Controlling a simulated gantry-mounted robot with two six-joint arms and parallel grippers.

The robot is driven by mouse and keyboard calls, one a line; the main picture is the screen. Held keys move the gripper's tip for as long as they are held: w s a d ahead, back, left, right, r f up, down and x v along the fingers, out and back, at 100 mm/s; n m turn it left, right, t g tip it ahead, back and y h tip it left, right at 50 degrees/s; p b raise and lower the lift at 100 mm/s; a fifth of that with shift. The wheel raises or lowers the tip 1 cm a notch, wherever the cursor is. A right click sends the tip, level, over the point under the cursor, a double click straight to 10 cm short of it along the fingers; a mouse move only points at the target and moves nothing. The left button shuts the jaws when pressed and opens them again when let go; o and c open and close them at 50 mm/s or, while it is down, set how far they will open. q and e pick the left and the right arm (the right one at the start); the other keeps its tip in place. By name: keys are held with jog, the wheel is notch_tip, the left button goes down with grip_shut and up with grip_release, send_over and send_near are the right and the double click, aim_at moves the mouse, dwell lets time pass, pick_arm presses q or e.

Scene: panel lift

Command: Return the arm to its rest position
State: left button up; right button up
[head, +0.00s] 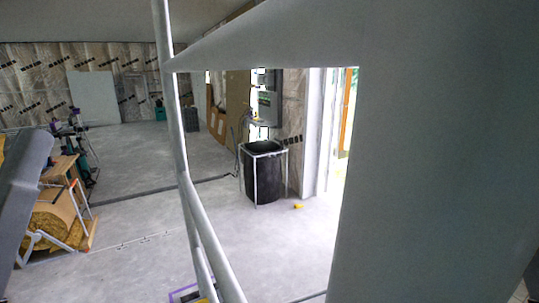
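Neither of my grippers shows in the head view, so what they hold or touch is hidden. A dark grey, slanted part at the left edge looks like one of my arm links, cut off by the frame. A large plain grey surface (430,170) fills the right side very close to the camera. Its arm-like upper part tapers to the left; I cannot tell exactly what it is. Pale grey tubes (189,150) run from the top down to the bottom middle, in front of the room.
A black bin in a white frame (264,175) stands mid-floor. A yellow object (298,206) lies beside it. Wooden gear with a yellow roll (57,215) stands at left. A pale board (93,97) leans on the back wall. The grey floor (140,215) between them is mostly clear.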

pick_arm(q)
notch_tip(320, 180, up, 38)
jog(key=p, duration=3.5)
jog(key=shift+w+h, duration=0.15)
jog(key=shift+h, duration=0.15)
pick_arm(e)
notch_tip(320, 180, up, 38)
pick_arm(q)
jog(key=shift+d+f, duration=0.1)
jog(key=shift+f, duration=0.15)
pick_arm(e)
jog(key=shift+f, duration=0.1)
pick_arm(q)
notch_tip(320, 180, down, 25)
jog(key=b, duration=2.5)
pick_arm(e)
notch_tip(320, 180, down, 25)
